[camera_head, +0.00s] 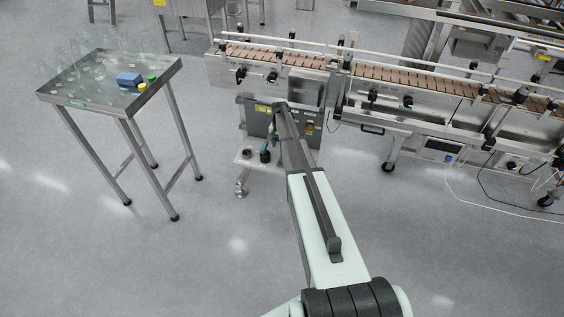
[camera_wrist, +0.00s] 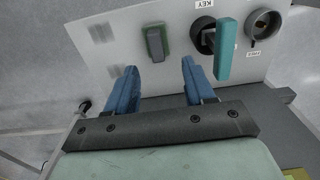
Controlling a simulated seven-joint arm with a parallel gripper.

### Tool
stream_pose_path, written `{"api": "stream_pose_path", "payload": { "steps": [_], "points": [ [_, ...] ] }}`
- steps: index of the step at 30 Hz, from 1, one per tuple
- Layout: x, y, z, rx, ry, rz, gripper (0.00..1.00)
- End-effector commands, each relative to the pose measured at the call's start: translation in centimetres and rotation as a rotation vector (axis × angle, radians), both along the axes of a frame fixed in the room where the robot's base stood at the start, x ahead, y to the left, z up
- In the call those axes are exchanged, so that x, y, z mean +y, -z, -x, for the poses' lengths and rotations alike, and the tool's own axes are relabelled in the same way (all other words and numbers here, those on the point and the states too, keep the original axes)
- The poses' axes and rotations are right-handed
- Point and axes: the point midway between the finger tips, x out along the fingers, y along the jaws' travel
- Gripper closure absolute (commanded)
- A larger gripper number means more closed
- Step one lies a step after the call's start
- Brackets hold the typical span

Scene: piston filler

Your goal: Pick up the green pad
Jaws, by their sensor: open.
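The pad lies just beyond the fingertips, roughly in line with the gap and nearer the middle than either edge. No contact shows. In the head view I cannot pick out the pad or the fingers clearly; my arm covers part of that area.
A teal block (camera_wrist: 226,50) stands right of the pad, beside a dark round holder (camera_wrist: 203,35) labelled KEY. A grey ring (camera_wrist: 264,23) is farther right. A conveyor (camera_head: 385,75) runs behind. A steel table (camera_head: 112,98) at left bears glassware and a blue box (camera_head: 129,79).

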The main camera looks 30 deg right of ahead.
Motion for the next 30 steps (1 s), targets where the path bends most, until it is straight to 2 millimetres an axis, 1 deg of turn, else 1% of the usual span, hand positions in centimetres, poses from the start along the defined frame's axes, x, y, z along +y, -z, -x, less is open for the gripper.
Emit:
{"api": "stream_pose_path", "payload": {
  "steps": [1, 7, 16, 22, 25, 27, 30],
  "points": [
    [0.0, 1.1, -0.1, 0.002, 0.0, -0.001, 0.47],
    [-0.1, 4.2, -0.1, 0.002, -0.001, -0.001, 0.47],
    [-0.3, 5.9, 0.0, 0.0, -0.001, 0.0, 0.47],
    [-0.9, 8.3, 0.1, 0.001, 0.0, 0.0, 0.47],
    [-0.9, 9.6, 0.1, 0.001, -0.001, -0.001, 0.47],
    [-0.9, 10.1, 0.1, 0.001, -0.001, -0.001, 0.47],
    [-0.8, 10.3, 0.2, 0.0, -0.001, 0.0, 0.47]
  ]
}}
